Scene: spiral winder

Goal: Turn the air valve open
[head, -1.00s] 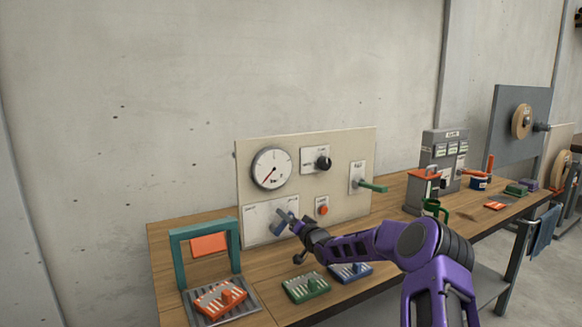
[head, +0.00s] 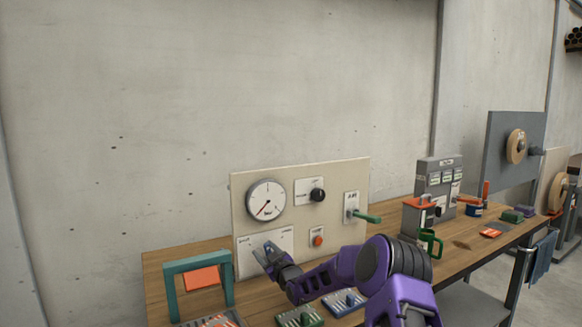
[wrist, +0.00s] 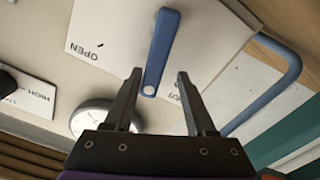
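A blue lever (wrist: 162,50), which I take as the air valve's handle, sits on a white plate (wrist: 115,25) in the wrist view. The plate reads OPEN on one side; another word is partly hidden behind a finger. The plate also shows low on the left of the beige panel (head: 335,172) in the head view. My gripper (wrist: 156,82) is open, with one finger on either side of the lever's narrow free end. I cannot tell whether a finger touches it. In the head view my gripper (head: 265,250) covers most of the lever.
The panel also carries a gauge (head: 266,201), a black knob (head: 317,195), an orange button (head: 317,240) and a green lever (head: 367,218). A teal frame (head: 171,290) stands left of my gripper. Small boards, one green (head: 300,318) and one blue (head: 345,303), lie below my arm.

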